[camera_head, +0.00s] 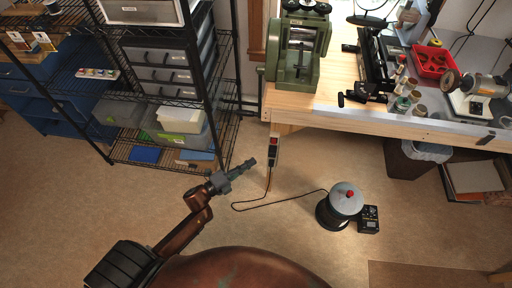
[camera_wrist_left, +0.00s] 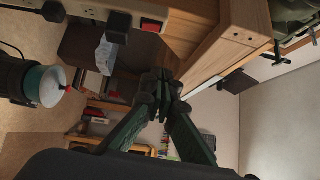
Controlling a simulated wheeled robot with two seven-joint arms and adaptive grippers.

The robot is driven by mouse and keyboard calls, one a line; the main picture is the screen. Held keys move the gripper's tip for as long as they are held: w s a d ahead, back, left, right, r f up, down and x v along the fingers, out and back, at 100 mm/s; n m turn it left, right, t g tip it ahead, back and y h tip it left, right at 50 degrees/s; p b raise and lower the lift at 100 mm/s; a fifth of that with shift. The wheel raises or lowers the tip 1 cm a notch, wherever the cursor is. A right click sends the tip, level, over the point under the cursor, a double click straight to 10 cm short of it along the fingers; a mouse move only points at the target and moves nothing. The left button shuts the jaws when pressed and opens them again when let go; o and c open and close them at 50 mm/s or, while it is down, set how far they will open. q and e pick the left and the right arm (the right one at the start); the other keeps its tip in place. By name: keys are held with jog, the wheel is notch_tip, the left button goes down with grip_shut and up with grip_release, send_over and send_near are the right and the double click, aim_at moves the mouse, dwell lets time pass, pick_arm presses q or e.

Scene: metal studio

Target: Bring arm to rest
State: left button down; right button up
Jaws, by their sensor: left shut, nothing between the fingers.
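My left arm comes in from the lower left in the head view and reaches over the floor. Its gripper (camera_head: 248,164) is shut and empty, in open air between the wire shelf and the workbench leg. In the left wrist view the fingers of my left gripper (camera_wrist_left: 162,88) meet in the middle with nothing between them. My right gripper is not in either view.
A wire shelf (camera_head: 227,100) with bins stands left of the gripper. A wooden workbench (camera_head: 330,112) with a green machine (camera_head: 299,50) is at the upper right. A round pot (camera_head: 345,198) with a cord sits on the floor. Floor around the arm is mostly clear.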

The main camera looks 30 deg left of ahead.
pick_arm(q)
jog(key=s+a+f+n+g+y+p, duration=0.2)
jog(key=s+a+f+n+y, duration=0.15)
jog(key=f, duration=0.65)
jog(key=s+a+f+n+g+y+p, duration=0.15)
jog(key=s+a+f+n, duration=0.3)
jog(key=f, duration=0.55)
jog(key=s+a+f+n+g+y+p, duration=0.2)
jog(key=s+f+n+g+y, duration=0.3)
jog(key=s+f, duration=0.75)
jog(key=s+d+f+n+g+p, duration=0.1)
jog(key=s+f+n+g, duration=0.1)
jog(key=s, duration=1)
jog(key=s+d+f+n+g+h+p, duration=0.1)
jog(key=s+f, duration=0.5)
jog(key=s, duration=0.6)
jog(key=s+d+f+n+g+p, duration=0.2)
jog(key=s+f+n+g, duration=0.2)
jog(key=s, duration=0.8)
jog(key=shift+d+f+n+g+h, duration=0.2)
jog(key=shift+n+g+h, duration=0.2)
jog(key=shift+n, duration=0.7)
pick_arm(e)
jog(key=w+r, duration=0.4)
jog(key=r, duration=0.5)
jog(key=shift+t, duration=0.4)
